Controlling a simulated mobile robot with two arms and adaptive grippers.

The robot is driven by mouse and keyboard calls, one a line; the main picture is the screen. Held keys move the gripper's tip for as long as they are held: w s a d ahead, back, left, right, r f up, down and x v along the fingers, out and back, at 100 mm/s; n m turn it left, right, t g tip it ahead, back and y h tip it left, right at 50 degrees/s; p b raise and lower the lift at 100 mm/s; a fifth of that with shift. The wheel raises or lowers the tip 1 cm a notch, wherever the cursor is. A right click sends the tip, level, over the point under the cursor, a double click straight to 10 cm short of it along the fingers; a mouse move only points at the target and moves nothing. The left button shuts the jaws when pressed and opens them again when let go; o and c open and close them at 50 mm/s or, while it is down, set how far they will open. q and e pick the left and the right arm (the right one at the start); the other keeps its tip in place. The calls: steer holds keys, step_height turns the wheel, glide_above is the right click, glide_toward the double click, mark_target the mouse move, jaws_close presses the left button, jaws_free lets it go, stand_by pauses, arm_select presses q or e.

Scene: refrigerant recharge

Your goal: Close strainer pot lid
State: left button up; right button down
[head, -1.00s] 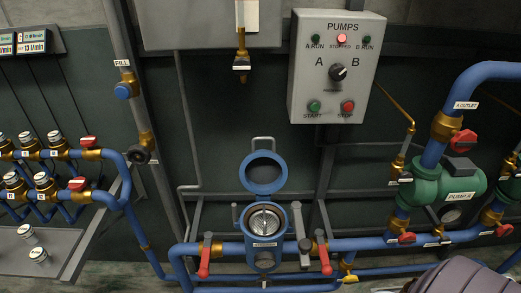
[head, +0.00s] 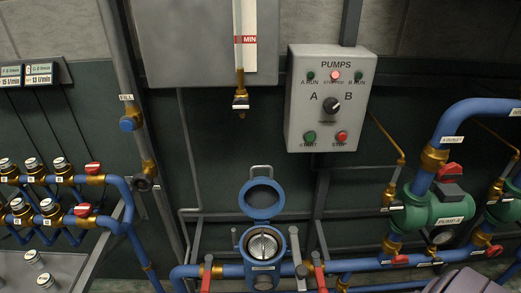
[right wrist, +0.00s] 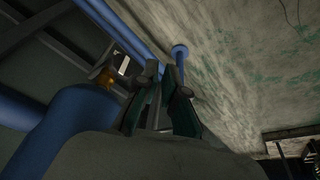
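The blue strainer pot (head: 264,262) stands in the pipe run at the lower middle of the head view. Its round blue lid (head: 262,199) is swung up behind the mouth, with a grey loop handle (head: 261,170) on top. A metal strainer basket (head: 263,245) shows inside the open mouth. My right gripper (right wrist: 163,75) shows in the right wrist view, its dark fingers apart with a narrow gap and nothing visible between them. It is near blue pipework, away from the pot. My left gripper is not in view.
Red-handled valves (head: 206,275) and (head: 319,275) flank the pot. The pump control box (head: 328,97) is on the wall above right. A green pump (head: 435,207) stands at right, blue manifold pipes (head: 112,185) at left. The space before the lid looks clear.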

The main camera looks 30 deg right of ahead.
steer(key=w+r+t+p, duration=0.1)
steer(key=w+r, duration=0.4)
steer(key=r, duration=0.4)
steer(key=w+r+m+p, duration=0.1)
steer(key=w+r, duration=0.3)
steer(key=r, duration=0.5)
steer(key=w+r+t+p, duration=0.1)
steer(key=w+r+p, duration=0.1)
steer(key=w+r, duration=0.45)
steer(key=w+d+r+m+h+p, duration=0.15)
steer(key=d+r, duration=0.25)
steer(key=r, duration=0.5)
steer(key=w+d+r+m+h, duration=0.1)
steer(key=w+d+r+m, duration=0.25)
steer(key=r, duration=0.45)
steer(key=w+d+r+m+h+p, duration=0.1)
steer(key=d+r+h, duration=0.1)
steer(key=d+r, duration=0.5)
steer(key=t+p, duration=0.1)
steer(key=p, duration=0.1)
glide_above(261, 178)
steer(key=shift+y, duration=0.25)
step_height(261, 178, down, 6)
steer(key=shift+a, duration=0.1)
steer(key=shift+f, duration=0.1)
